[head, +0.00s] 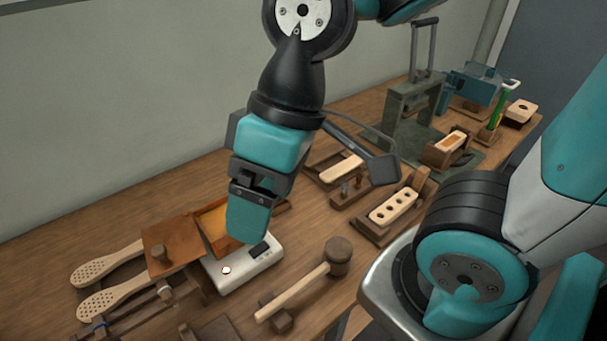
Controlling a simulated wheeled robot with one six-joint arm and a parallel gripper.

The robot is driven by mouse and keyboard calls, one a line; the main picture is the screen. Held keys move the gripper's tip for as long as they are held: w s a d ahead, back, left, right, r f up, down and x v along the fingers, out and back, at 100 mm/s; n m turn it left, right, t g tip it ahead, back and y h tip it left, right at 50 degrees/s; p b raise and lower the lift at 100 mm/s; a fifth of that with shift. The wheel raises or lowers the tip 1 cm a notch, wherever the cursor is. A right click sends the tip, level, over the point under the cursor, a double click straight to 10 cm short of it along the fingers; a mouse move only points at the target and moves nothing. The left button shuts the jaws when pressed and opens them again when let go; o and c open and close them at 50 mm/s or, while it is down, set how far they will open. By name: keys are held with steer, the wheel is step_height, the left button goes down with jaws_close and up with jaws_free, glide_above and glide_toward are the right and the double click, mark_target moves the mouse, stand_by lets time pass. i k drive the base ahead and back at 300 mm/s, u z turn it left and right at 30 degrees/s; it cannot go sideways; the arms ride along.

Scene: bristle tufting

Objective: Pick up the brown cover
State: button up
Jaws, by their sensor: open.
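My gripper (248,222) points down to the right of the cover, in front of the box's right part and above the white scale. It is open and I see nothing in it. Its far finger is mostly hidden.
A white scale (228,277) sits right of the cover. Two perforated wooden paddles (110,265) lie on a rack at left. A mallet (318,277) lies in front. Holed wooden blocks (393,206) and a green press (412,105) stand to the right. The back-left bench is clear.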

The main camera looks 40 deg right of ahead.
mark_target(313, 161)
steer(key=k, duration=1)
steer(key=u, duration=0.95)
steer(key=i, duration=0.95)
steer(key=z, duration=2.95)
